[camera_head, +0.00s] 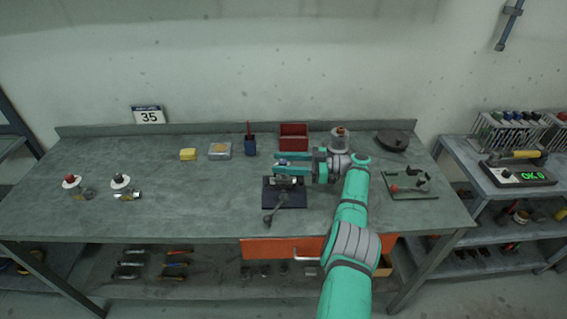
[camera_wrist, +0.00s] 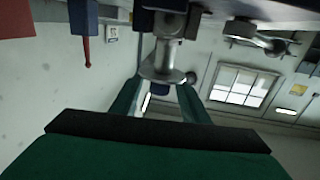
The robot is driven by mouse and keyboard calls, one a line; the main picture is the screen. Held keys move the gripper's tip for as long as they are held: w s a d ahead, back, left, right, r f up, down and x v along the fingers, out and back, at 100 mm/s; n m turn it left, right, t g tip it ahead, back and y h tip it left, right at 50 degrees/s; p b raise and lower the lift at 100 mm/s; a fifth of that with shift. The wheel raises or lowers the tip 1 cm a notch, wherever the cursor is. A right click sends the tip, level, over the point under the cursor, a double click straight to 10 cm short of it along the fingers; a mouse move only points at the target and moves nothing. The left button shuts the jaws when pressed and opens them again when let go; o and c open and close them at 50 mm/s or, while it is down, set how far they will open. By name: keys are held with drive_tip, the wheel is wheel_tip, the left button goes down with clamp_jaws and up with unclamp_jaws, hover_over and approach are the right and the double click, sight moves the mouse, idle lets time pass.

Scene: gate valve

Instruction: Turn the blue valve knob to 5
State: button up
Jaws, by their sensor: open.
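The gate valve (camera_head: 287,181) is a grey metal body on a dark base plate (camera_head: 270,201) near the middle of the bench. A small bluish knob (camera_head: 284,162) shows at its top, between the fingers of my gripper (camera_head: 279,164). My gripper comes in from the right, its teal fingers open on either side of the knob. In the wrist view, the metal valve stem and flange (camera_wrist: 162,62) stand between the open fingertips (camera_wrist: 160,86). Contact with the knob cannot be told. No number on the knob is readable.
A white-topped fitting (camera_head: 340,137) is close behind my wrist. A green plate with parts (camera_head: 411,190) lies right. A dark lever (camera_head: 270,216) reaches toward the front edge.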

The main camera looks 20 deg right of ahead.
sight(283, 161)
drive_tip(key=shift+r, duration=0.15)
drive_tip(key=shift+r, duration=1.45)
drive_tip(key=shift+s+a+r, duration=0.2)
drive_tip(key=shift+s+r, duration=0.45)
drive_tip(key=shift+r, duration=0.05)
drive_tip(key=s+a+r, duration=0.3)
drive_tip(key=s+r, duration=0.5)
drive_tip(key=s, duration=0.4)
drive_tip(key=shift+a+r, duration=0.15)
drive_tip(key=shift+r, duration=0.05)
